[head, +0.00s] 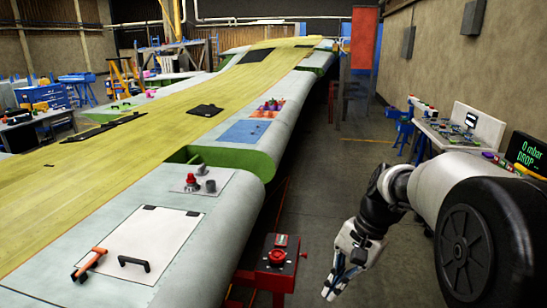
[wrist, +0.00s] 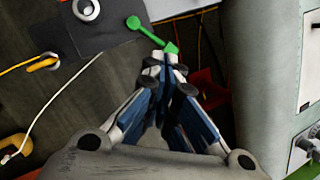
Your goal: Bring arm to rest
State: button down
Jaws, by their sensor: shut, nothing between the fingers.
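My gripper (head: 331,293) hangs at the lower right of centre in the head view, fingers pointing down, over the aisle floor to the right of the red stand. In the wrist view my gripper (wrist: 166,62) is shut, its fingertips together and nothing between them. A green lever (wrist: 153,36) shows just beyond the fingertips; I cannot tell whether they touch it. My arm (head: 385,200) reaches in from the right edge, bent downward at the wrist.
The long wing (head: 240,85) fills the left and middle. A red stand (head: 277,257) with a knob stands at its near edge. A bench (head: 445,135) and a display (head: 527,152) stand on the right. The aisle floor (head: 335,180) is open. A yellow cable (wrist: 75,98) shows in the wrist view.

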jog(key=s+n+t+h+b, duration=0.4)
jog(key=s+n, duration=0.4)
jog(key=s, duration=1.4)
jog(key=shift+d+t+b, duration=0.3)
jog(key=shift+t, duration=0.6)
jog(key=c, duration=2.4)
grip_release()
jog(key=shift+r, duration=0.1)
